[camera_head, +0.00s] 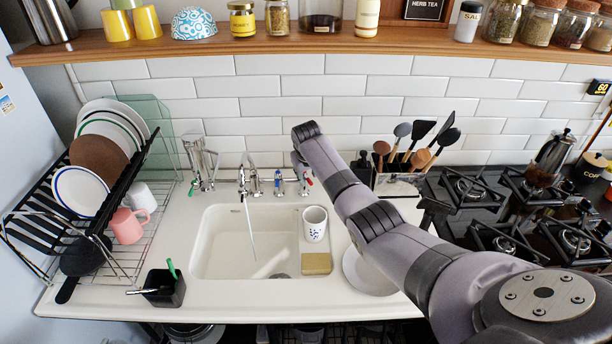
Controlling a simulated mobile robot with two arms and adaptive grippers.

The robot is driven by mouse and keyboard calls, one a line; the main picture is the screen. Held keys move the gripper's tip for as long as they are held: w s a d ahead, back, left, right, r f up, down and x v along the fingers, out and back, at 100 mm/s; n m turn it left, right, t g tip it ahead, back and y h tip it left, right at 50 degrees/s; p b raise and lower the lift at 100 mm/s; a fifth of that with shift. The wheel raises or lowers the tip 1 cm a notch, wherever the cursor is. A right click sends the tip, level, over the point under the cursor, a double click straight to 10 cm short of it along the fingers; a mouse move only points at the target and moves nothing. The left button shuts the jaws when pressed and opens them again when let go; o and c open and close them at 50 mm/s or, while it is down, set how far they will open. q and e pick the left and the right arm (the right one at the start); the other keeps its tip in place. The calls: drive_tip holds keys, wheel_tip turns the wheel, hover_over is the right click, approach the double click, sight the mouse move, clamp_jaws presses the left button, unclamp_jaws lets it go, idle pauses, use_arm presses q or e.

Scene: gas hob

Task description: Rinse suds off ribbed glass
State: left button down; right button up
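My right arm reaches in from the lower right, and its gripper (302,181) is at the tap handles behind the sink. The gripper is small and mostly hidden by the wrist, so I cannot tell whether it is open or shut, or whether it touches a handle. A thin stream of water (249,222) falls from the tap (246,180) into the white sink (222,240). A pale streak (268,264) lies on the sink floor near the drain; I cannot tell whether it is glass or water. No ribbed glass is clearly visible. My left gripper is out of view.
A patterned white cup (315,223) and a tan sponge (317,264) sit at the sink's right side. A dish rack (35,222) with plates and mugs is left. A black caddy (165,289) stands front left. The hob (470,215) is right.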

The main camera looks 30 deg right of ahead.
drive_tip(key=shift+w+d+f, duration=0.15)
drive_tip(key=shift+f, duration=0.4)
clamp_jaws()
